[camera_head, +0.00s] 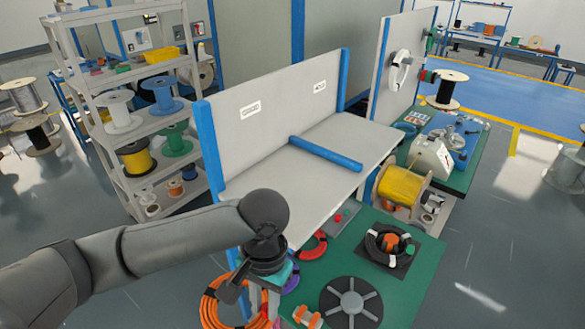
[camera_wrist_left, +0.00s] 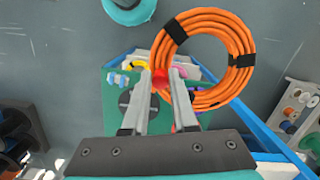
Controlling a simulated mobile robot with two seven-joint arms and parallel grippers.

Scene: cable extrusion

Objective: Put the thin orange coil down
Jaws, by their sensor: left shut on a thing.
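The orange coil (camera_head: 210,305) hangs at the lower middle of the head view, cut off by its bottom edge. In the left wrist view the coil (camera_wrist_left: 246,44) is a ring of several turns with black ties. My left gripper (camera_head: 264,312) is shut on the near side of this ring; its fingers (camera_wrist_left: 160,82) show a narrow gap with something red between the tips. The ring reaches out to one side of the fingers. I cannot tell whether it touches anything below. My right gripper is not in view.
A green table (camera_head: 408,300) lies below, with a black spoked disc (camera_head: 351,303), a red coil (camera_head: 314,246) and a black coil on a dark mat (camera_head: 390,246). A grey bench (camera_head: 330,150) with a blue bar (camera_head: 325,153) stands behind. A spool shelf (camera_head: 128,75) is at left.

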